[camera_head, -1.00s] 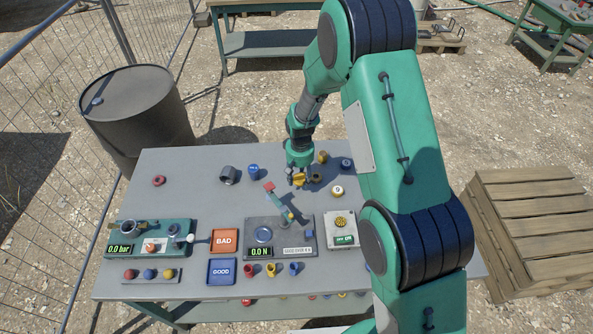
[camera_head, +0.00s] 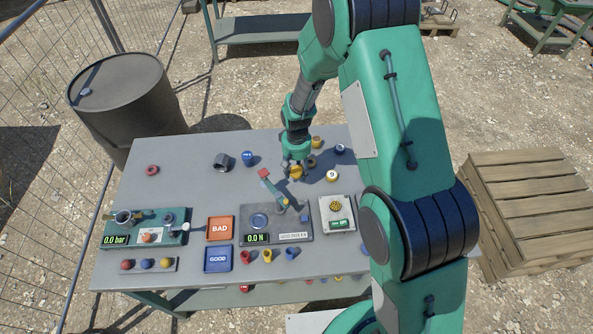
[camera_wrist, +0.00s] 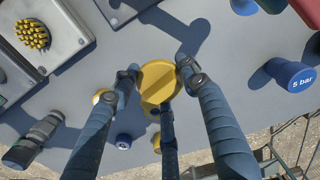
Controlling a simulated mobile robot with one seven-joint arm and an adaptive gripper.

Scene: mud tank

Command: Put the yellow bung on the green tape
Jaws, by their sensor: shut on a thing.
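My gripper (camera_head: 295,166) is over the back right part of the grey bench (camera_head: 190,180). In the wrist view my gripper (camera_wrist: 159,76) has its fingers around the yellow bung (camera_wrist: 158,84), a round, flat-topped piece, and is shut on it. The bung also shows under the fingers in the head view (camera_head: 296,173). I cannot tell whether it is clear of the bench top. I cannot make out the green tape in either view; my arm covers part of the bench's right side.
A blue "5 bar" piece (camera_wrist: 290,77) and several small pieces are nearby. Red BAD (camera_head: 219,228) and blue GOOD (camera_head: 218,259) trays lie front left.

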